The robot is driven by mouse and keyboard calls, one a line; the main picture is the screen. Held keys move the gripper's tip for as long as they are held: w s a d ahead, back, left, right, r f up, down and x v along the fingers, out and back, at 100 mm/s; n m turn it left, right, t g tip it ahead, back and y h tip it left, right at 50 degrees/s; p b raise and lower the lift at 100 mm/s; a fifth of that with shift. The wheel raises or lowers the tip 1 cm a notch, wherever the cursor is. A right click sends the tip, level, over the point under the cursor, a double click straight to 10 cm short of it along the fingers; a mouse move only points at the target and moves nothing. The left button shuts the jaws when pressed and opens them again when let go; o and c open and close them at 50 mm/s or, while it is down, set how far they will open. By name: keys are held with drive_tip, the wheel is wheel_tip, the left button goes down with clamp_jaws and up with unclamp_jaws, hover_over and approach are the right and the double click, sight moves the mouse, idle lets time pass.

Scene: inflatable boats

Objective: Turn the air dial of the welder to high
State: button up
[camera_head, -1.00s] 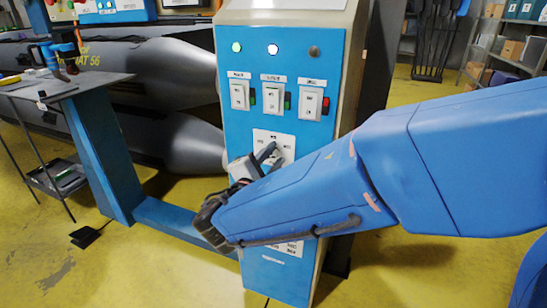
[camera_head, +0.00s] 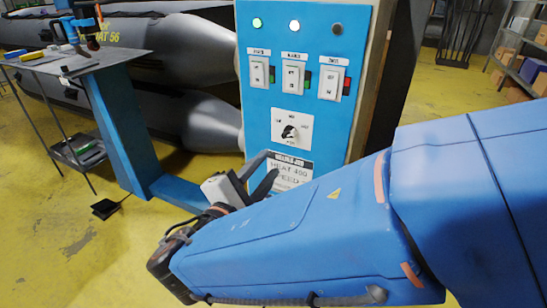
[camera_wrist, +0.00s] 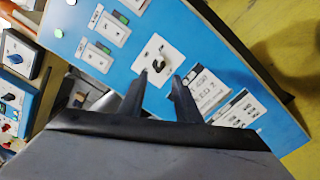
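The welder's blue panel (camera_head: 262,90) stands upright in the middle of the head view. Its air dial (camera_head: 290,131) is a dark knob on a white plate with small labels around it, too small to read surely. I cannot tell the dial's exact setting. The dial also shows in the wrist view (camera_wrist: 155,52), just beyond the fingertips. My gripper (camera_head: 269,165) is below and left of the dial, apart from it. In the wrist view, the two dark fingers of my gripper (camera_wrist: 160,76) are spread with nothing between them.
Three rocker switches (camera_head: 294,77) sit above the dial, under green and white lit lamps and one dark lamp. A printed label (camera_head: 291,170) is below the dial. A grey-topped table (camera_head: 90,62) stands left. Grey inflatable boat tubes (camera_head: 180,50) lie behind. Yellow floor is open around.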

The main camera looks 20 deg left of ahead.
drive_tip(key=shift+s+a, duration=0.15)
drive_tip(key=shift+s, duration=1.1)
drive_tip(key=shift+w, duration=0.1)
drive_tip(key=w+d+f+m+g+h, duration=0.1)
drive_tip(key=w+d+m+g+h, duration=0.15)
drive_tip(key=d, duration=0.75)
drive_tip(key=w+d+f+m+g+h, duration=0.1)
drive_tip(key=w+d+f+m+g, duration=0.2)
drive_tip(key=d, duration=0.7)
drive_tip(key=w+d+m+g+h, duration=0.25)
drive_tip(key=w+d+g, duration=0.2)
drive_tip(key=d, duration=0.55)
drive_tip(key=s+d+f+m+g+y, duration=0.1)
drive_tip(key=s+d+f+m+y, duration=0.1)
drive_tip(key=s+d+m, duration=0.5)
drive_tip(key=s+d+f+m+g+y, duration=0.2)
drive_tip(key=s+d+m+y, duration=0.3)
drive_tip(key=d, duration=0.7)
drive_tip(key=shift+s+d+f+m+y, duration=0.3)
drive_tip(key=shift+s+f+m, duration=0.6)
drive_tip(key=shift+m, duration=0.6)
drive_tip(key=shift+a, duration=0.1)
